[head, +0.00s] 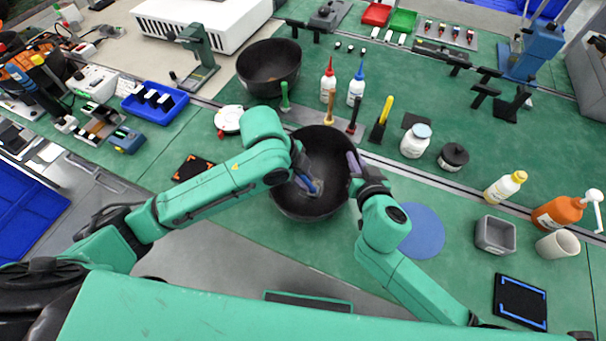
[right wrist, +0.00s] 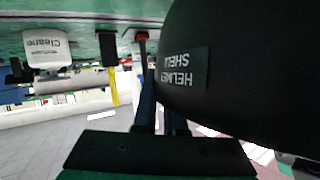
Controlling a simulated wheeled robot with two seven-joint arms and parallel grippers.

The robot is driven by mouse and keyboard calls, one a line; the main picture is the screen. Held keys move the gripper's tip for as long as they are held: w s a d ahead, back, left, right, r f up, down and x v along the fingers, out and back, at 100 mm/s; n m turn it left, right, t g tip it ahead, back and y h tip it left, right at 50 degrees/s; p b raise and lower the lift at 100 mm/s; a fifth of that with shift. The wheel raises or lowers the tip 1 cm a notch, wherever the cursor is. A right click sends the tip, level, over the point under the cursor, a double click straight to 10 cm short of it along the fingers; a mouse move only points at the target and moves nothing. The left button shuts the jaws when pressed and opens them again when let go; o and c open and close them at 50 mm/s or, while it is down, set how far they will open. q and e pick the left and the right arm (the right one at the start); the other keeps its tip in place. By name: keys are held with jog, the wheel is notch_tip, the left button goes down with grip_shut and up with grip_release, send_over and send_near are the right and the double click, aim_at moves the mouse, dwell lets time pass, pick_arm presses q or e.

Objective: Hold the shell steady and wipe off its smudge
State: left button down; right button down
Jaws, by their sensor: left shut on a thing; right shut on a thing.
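The helmet shell (head: 290,203) is a black bowl, open side up, at the bench's front edge. Its label and dark outer wall (right wrist: 240,70) fill the upper right of the right wrist view. My right gripper (head: 354,163) is shut on the shell's right rim; its fingers (right wrist: 162,118) also show in the right wrist view. My left gripper (head: 306,180) reaches inside the shell and is shut on a small blue thing (head: 317,188), perhaps a wiping pad, mostly hidden by the fingers. I cannot make out a smudge; my left arm covers part of the inside.
A second black bowl (head: 268,66) stands behind. Glue bottles (head: 328,82), upright tools and a white jar (head: 415,141) stand behind and right of the shell. A blue round mat (head: 421,232) lies right of my right arm. A grey bin (head: 495,235) stands further right.

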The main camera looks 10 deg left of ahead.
pick_arm(q)
jog(key=shift+w+d, duration=0.2)
jog(key=shift+w, duration=0.7)
jog(key=shift+w+d, duration=0.25)
jog(key=shift+w, duration=0.65)
jog(key=shift+w+d, duration=0.2)
jog(key=shift+w, duration=0.7)
jog(key=shift+s+a, duration=0.25)
jog(key=shift+s, duration=0.75)
jog(key=shift+s+a, duration=0.2)
jog(key=shift+s, duration=0.8)
jog(key=shift+s+a, duration=0.25)
jog(key=shift+s, duration=0.75)
jog(key=shift+r, duration=3.95)
